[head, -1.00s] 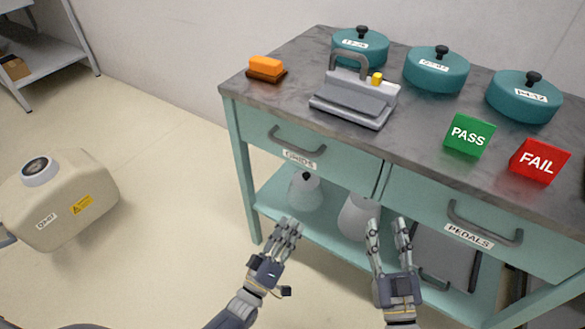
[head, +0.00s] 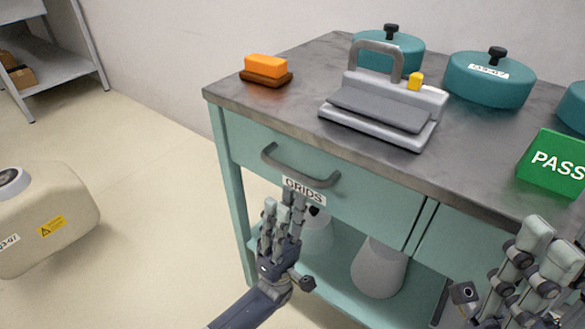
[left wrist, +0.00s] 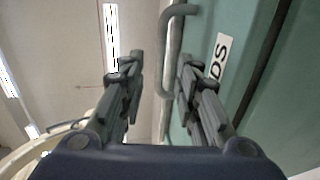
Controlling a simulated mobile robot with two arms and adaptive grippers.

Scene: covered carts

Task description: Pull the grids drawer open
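The grids drawer (head: 350,195) is the left drawer of the teal cart, with a white GRIDS label (head: 304,190). Its front looks flush with the cart, so it stands closed. Its grey bar handle (head: 300,170) runs above the label; in the left wrist view the handle (left wrist: 166,50) lies just beyond the fingers. My left gripper (head: 283,205) is just below the handle and label; in the left wrist view its fingers (left wrist: 158,75) are apart with nothing between them. My right gripper (head: 535,265) is at the lower right, in front of the neighbouring drawer; whether it is open is unclear.
On the cart top (head: 290,110) are an orange-topped block (head: 266,67), a grey press-like device (head: 385,105), teal lidded pots (head: 490,80) and a green PASS block (head: 556,162). White vessels (head: 380,268) stand on the lower shelf. A beige container (head: 45,220) is at left, with clear floor between.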

